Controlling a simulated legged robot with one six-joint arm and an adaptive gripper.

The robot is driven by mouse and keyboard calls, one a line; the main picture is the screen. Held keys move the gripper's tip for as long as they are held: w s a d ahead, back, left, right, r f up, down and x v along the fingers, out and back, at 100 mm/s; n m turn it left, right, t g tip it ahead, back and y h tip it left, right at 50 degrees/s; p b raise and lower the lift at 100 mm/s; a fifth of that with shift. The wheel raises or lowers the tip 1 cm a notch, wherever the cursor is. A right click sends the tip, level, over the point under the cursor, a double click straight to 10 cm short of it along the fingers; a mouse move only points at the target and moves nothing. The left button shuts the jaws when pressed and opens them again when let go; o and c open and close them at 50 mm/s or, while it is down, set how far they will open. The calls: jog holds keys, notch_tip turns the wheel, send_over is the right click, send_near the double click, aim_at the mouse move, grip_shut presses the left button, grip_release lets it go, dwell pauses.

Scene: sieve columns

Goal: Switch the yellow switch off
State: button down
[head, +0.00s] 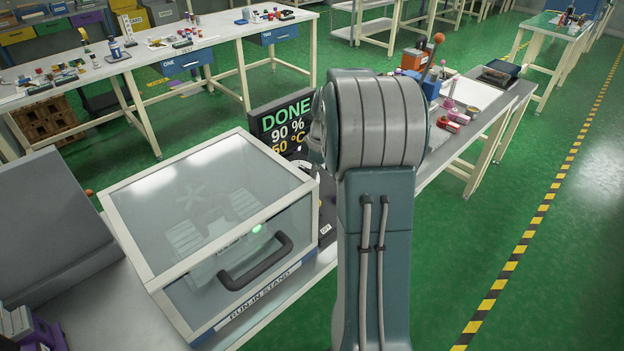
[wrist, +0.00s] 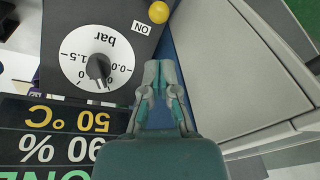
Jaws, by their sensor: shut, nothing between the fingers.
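The yellow switch shows in the wrist view as a round yellow knob (wrist: 158,12) at the top edge, beside a white ON label (wrist: 141,28) on a dark panel (wrist: 110,15). My gripper (wrist: 159,63) is shut and empty, its fingertips pointing toward the knob with a gap in between. In the head view my arm hides the gripper and the switch. A small label reading OFF (head: 325,230) shows at the panel's near end, left of my arm.
A pressure dial (wrist: 99,66) and a display (wrist: 50,135) reading 90 % and 50 °C lie left of the fingers. A closed clear-lidded run-in stand (head: 200,220) with a black handle (head: 256,264) stands left of my arm. A cluttered bench (head: 490,110) is behind right.

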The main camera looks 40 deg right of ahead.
jog(key=f, duration=0.2)
jog(key=a+f, duration=0.1)
jog(key=f, duration=0.4)
jog(key=shift+w+a+f, duration=0.2)
jog(key=shift+w+f, duration=0.05)
jog(key=shift+s+r+t, duration=0.15)
jog(key=shift+s+t, duration=0.55)
jog(key=shift+t, duration=0.5)
jog(key=shift+s, duration=0.15)
jog(key=shift+s+d+f, duration=0.1)
jog(key=shift+s, duration=0.6)
jog(key=shift+s+d+f, duration=0.1)
jog(key=shift+s, duration=0.55)
jog(key=shift+s+r, duration=0.3)
jog(key=shift+s, duration=0.45)
